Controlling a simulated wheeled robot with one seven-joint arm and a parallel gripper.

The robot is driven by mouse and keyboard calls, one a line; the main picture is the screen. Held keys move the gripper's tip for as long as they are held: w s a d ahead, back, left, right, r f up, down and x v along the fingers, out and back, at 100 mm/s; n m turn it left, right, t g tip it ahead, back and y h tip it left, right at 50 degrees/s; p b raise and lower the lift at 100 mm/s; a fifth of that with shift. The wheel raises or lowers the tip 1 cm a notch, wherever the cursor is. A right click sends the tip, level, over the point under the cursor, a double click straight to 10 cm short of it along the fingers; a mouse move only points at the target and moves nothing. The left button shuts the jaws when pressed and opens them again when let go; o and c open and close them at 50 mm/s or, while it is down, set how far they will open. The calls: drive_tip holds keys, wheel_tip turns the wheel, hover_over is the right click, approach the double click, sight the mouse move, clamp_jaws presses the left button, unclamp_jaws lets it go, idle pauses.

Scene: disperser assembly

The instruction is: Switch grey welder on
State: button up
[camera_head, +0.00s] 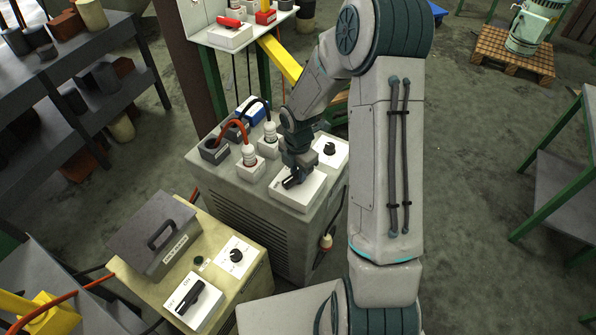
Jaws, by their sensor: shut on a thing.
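The grey welder (262,228) is a box-shaped cabinet in the middle of the view, with a vented front side. On its top is a white switch plate (303,197) with a black switch handle (290,182). My gripper (294,174) points down over this plate and is shut on the black handle. My gripper and wrist partly hide the handle and the plate's label, so I cannot read the switch position. A white plate with a black knob (329,149) sits behind and to the right on the same top.
Red and black cables with white plugs (249,155) stand on the grey welder's top, left of my gripper. A yellowish welder (232,284) with its own OFF/ON switch (192,302) stands in front. A dark shelf (75,60) is at left; open floor (470,150) is at right.

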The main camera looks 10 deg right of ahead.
drive_tip(key=m+b, duration=0.3)
drive_tip(key=m, duration=0.4)
drive_tip(key=shift+f, duration=0.1)
drive_tip(key=m+b, duration=0.1)
drive_tip(key=m, duration=0.3)
drive_tip(key=shift+m+b, duration=0.95)
drive_tip(key=shift+m, duration=0.85)
drive_tip(key=o, duration=1)
wheel_tip(320, 180, up, 14)
drive_tip(key=shift+r, duration=0.1)
